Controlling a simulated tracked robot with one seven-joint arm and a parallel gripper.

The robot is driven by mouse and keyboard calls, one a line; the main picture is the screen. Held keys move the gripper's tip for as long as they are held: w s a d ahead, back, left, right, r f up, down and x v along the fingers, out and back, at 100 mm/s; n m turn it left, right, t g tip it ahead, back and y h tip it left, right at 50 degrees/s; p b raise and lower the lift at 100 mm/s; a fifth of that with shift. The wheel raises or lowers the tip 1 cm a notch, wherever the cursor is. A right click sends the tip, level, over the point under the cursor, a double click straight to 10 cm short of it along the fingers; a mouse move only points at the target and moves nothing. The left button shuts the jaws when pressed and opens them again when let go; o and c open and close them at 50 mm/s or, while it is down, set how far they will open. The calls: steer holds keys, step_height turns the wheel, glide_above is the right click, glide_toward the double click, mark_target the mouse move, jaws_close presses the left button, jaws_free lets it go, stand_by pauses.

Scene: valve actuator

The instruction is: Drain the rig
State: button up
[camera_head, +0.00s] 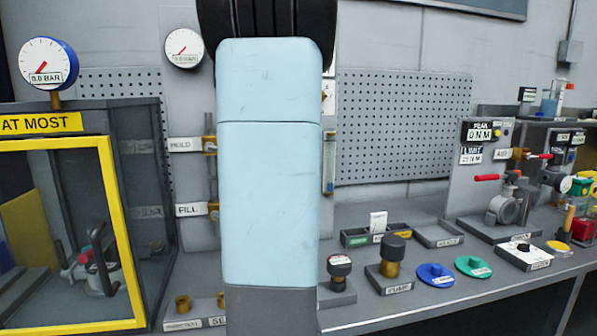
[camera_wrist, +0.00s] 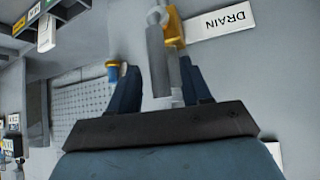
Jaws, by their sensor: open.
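The DRAIN label (camera_wrist: 222,20) shows upside down at the top of the wrist view. Beside it is a brass valve fitting (camera_wrist: 173,28). A grey bar-like part (camera_wrist: 156,60) runs down from near the fitting into the space between my fingers. My gripper (camera_wrist: 158,66) is open, with one dark blue finger on each side of that bar. I cannot tell whether either finger touches it. In the head view my own arm covers the middle, so the drain valve and my gripper are hidden there.
Left of my arm in the head view are the HOLD label (camera_head: 184,144), the FILL label (camera_head: 191,209) and a gauge reading 0.0 BAR (camera_head: 48,64). A yellow-framed cabinet (camera_head: 118,230) stands at far left. Knobs and trays crowd the bench (camera_head: 380,312) at right.

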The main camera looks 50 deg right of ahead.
steer(key=v, duration=0.9)
steer(key=shift+s, duration=0.15)
steer(key=shift+a, duration=0.15)
stand_by(0.6)
steer(key=w+a+n+t+y, duration=0.1)
steer(key=a+n+y, duration=0.4)
steer(key=a, duration=1.9)
steer(key=s+a+f+n+y, duration=0.1)
steer(key=s+a+f+n, duration=0.1)
steer(key=a, duration=0.7)
steer(key=s+a+f+n+y, duration=0.1)
steer(key=s+a+f+n, duration=0.1)
steer(key=s+a, duration=0.4)
steer(key=a+n, duration=0.1)
steer(key=a, duration=0.2)
steer(key=shift+n+g, duration=0.3)
steer(key=shift+n, duration=0.1)
